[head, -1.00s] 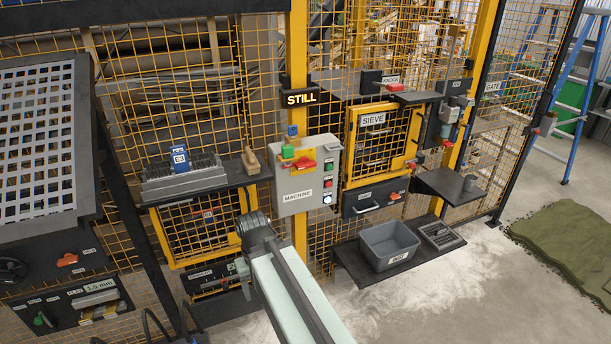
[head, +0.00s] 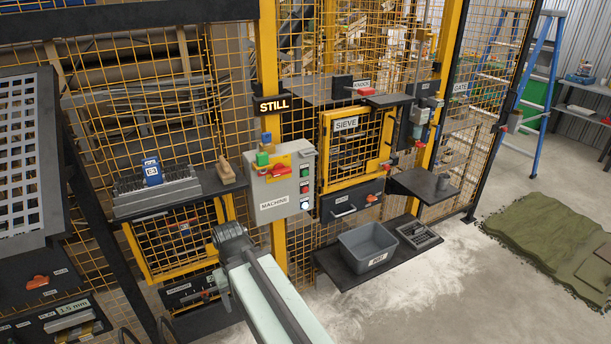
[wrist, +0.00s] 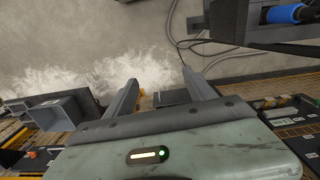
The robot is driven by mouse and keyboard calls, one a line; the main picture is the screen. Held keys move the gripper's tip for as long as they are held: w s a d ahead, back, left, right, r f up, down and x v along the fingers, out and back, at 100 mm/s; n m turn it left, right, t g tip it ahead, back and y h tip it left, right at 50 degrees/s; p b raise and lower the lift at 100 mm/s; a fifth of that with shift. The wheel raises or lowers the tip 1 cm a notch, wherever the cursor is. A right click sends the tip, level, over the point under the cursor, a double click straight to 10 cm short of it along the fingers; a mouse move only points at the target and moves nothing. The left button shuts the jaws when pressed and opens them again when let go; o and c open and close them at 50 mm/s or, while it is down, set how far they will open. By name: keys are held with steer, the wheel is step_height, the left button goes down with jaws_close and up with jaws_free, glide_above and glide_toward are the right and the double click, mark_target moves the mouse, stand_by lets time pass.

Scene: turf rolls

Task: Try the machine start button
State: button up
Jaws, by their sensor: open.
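The grey machine box (head: 267,204), labelled MACHINE, hangs on a yellow post in the head view. Its right side has a green button (head: 304,172), a red button (head: 304,189) and a lit white button (head: 305,205) in a column. A red-orange switch (head: 279,170) sits on its upper face, with green, yellow and blue blocks above. A sign (head: 272,105) over it reads STILL. My gripper (wrist: 160,77) is open and empty in the wrist view, its fingers over the floor. No button shows between them. In the head view my arm's end is below and left of the box.
A shelf (head: 205,184) with a grey tray juts out left of the box. The sieve door (head: 347,119) is to its right. A grey bin (head: 344,244) stands on a low shelf below. Open floor with white powder lies at right, before a green turf heap (head: 560,240).

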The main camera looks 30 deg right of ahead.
jaws_close()
stand_by(1.6)
